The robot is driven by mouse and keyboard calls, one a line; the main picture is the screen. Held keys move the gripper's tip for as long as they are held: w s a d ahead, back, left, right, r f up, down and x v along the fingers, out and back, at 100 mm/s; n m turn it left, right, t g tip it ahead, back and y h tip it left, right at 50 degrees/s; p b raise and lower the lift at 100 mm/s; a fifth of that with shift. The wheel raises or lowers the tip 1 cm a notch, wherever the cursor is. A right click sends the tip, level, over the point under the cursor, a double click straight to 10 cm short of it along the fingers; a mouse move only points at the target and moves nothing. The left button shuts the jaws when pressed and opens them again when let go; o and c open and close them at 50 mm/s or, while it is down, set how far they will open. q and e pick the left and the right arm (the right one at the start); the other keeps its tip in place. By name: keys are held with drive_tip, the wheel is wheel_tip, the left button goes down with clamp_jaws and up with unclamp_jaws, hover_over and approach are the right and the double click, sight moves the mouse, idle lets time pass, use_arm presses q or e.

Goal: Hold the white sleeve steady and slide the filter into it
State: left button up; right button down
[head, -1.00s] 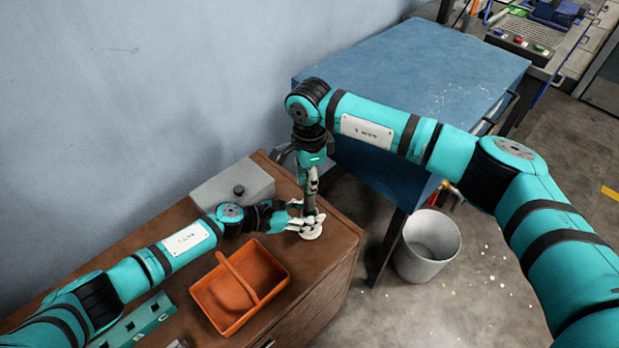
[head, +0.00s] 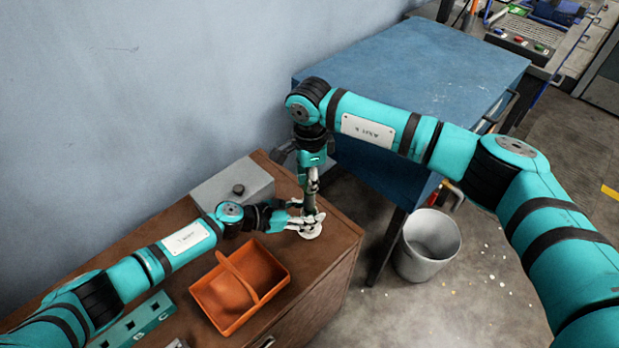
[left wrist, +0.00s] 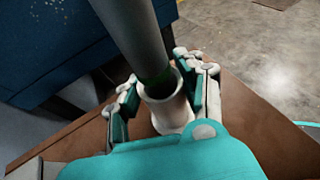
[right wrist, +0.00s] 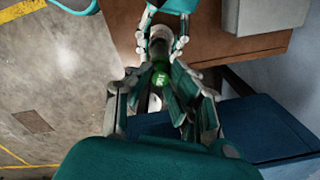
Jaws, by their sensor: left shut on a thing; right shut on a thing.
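The white sleeve (left wrist: 168,112) stands upright with its open mouth facing up in the left wrist view. My left gripper (head: 306,224) is shut around it from both sides, near the cabinet's right end. The filter (left wrist: 137,38) is a long grey cylinder with a dark green lower end. That end is at the sleeve's mouth and appears to be just inside it; the depth is hidden. My right gripper (head: 312,186) is above the left one and shut on the filter. In the right wrist view, a green label (right wrist: 160,80) shows between its fingers.
An orange tray (head: 203,296) with a handle stands on the brown cabinet (head: 335,245). Behind it is a grey box (head: 226,187) with a black knob. A teal lettered block (head: 143,322) lies at front left. A blue table (head: 420,70) and a grey bin (head: 428,245) are at right.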

sight(310, 203)
drive_tip(key=shift+f, duration=4.55)
idle(2.1)
drive_tip(key=c, duration=1.1)
unclamp_jaws()
drive_tip(key=shift+c, duration=0.2)
drive_tip(key=o, duration=0.4)
drive_tip(key=shift+o, duration=0.2)
